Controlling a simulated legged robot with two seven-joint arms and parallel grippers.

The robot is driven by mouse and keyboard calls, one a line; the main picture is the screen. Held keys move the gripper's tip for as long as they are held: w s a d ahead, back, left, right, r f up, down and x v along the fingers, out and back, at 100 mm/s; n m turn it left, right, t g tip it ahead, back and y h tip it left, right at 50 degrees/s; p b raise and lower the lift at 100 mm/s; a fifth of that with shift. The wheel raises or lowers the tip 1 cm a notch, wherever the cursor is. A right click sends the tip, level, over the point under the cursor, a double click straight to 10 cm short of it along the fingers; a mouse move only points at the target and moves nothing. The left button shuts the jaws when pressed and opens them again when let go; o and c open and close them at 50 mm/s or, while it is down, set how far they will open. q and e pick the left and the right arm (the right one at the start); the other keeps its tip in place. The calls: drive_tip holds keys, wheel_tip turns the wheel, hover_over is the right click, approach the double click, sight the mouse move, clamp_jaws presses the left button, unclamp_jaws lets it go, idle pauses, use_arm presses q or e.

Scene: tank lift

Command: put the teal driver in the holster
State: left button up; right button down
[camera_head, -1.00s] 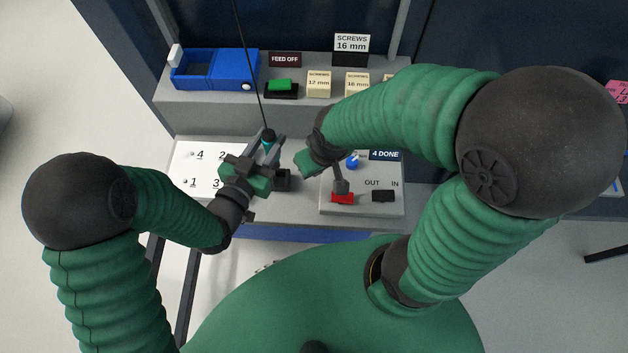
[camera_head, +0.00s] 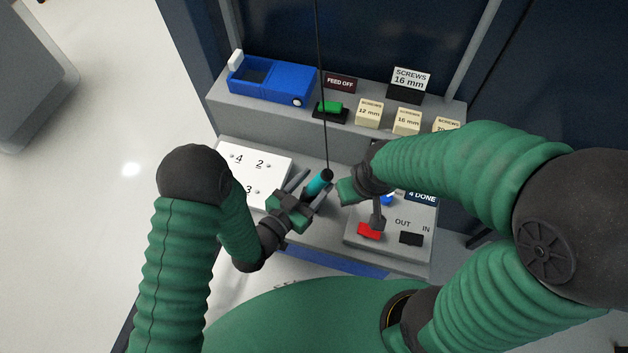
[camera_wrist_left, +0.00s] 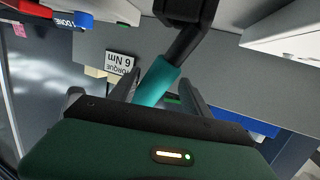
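The teal driver (camera_head: 317,185) hangs under a thin dark cord in the head view, tilted, with a black top. My left gripper (camera_head: 309,187) has its fingers spread on either side of it. In the left wrist view the teal body (camera_wrist_left: 155,82) lies between the fingers, nearer one, with a visible gap to the other. Its dark shaft reaches a black block (camera_wrist_left: 186,8) that looks like the holster; how deep it sits I cannot tell. My right gripper (camera_head: 378,218) is low over the red switch (camera_head: 369,230); its fingers are not clear.
A grey panel (camera_head: 352,240) carries the red switch and a black switch (camera_head: 411,239). A white numbered plate (camera_head: 270,158) lies left. The shelf behind holds a blue bin (camera_head: 265,80), a green button (camera_head: 330,107) and cream screw blocks (camera_head: 369,112). My right arm covers the right side.

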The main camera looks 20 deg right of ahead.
use_arm(q)
drive_tip(key=shift+w+a, duration=0.25)
drive_tip(key=shift+a, duration=0.1)
drive_tip(key=shift+a+r, duration=0.2)
drive_tip(key=shift+a, duration=0.15)
drive_tip(key=shift+s+a+r, duration=0.25)
drive_tip(key=shift+a, duration=0.15)
drive_tip(key=shift+s+a, duration=0.1)
drive_tip(key=shift+s, duration=0.05)
drive_tip(key=v, duration=1.1)
drive_tip(key=w+a+n+g+y, duration=0.1)
drive_tip(key=w+a+n+y, duration=0.1)
drive_tip(key=w+a+y, duration=0.4)
drive_tip(key=w+a+n+g+y, duration=0.1)
drive_tip(key=w+a+n+y, duration=0.2)
drive_tip(key=a, duration=0.6)
drive_tip(key=s+a+r+n+g+y, duration=0.4)
drive_tip(key=s+a, duration=0.3)
drive_tip(key=s, duration=0.4)
drive_tip(key=shift+a+r+n+g+p, duration=0.15)
drive_tip(key=shift+r+n+g+p, duration=0.2)
drive_tip(key=shift+n+g, duration=0.35)
use_arm(e)
drive_tip(key=shift+a+r, duration=0.45)
drive_tip(key=shift+a, duration=0.15)
